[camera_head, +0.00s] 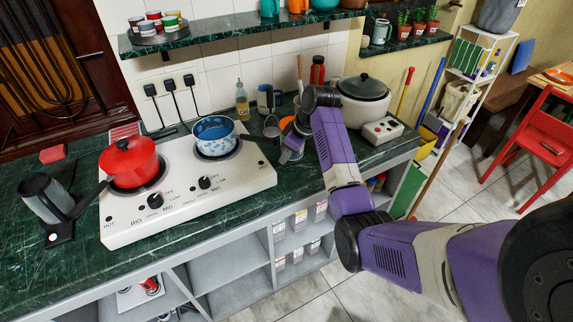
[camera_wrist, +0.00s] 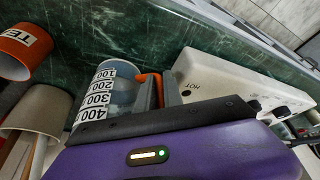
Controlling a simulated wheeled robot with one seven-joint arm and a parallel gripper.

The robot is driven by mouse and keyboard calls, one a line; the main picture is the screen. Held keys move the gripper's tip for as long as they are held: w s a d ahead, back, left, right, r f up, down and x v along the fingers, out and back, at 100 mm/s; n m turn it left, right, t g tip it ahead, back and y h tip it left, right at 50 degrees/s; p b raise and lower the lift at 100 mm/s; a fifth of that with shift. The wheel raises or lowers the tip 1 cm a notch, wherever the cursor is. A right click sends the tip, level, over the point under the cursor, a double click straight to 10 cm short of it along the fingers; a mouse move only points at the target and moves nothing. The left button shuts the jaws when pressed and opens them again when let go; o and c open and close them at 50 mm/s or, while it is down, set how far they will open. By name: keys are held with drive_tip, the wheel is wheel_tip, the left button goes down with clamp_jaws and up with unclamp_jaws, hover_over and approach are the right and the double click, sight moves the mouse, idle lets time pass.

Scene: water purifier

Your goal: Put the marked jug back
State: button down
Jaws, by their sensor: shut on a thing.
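The marked jug (camera_wrist: 93,95) is a clear jug with a white scale reading 100 to 400 and an orange handle. In the wrist view my gripper (camera_wrist: 160,90) is shut on the orange handle, with the grey fingers beside the jug wall. In the head view my gripper (camera_head: 292,148) is low over the green counter (camera_head: 258,136), just right of the white hob. The jug is hard to make out there, partly hidden by my arm. I cannot tell whether its base touches the counter.
An orange tin (camera_wrist: 25,50) and a beige utensil pot (camera_wrist: 38,112) stand close to the jug. The white hob (camera_head: 200,190) carries a red pot (camera_head: 130,162) and a blue pan (camera_head: 216,138). A rice cooker (camera_head: 362,100) stands right of my arm.

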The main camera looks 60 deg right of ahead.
drive_tip(key=shift+f, duration=2.1)
drive_tip(key=c, duration=1.5)
unclamp_jaws()
drive_tip(key=shift+f, duration=0.15)
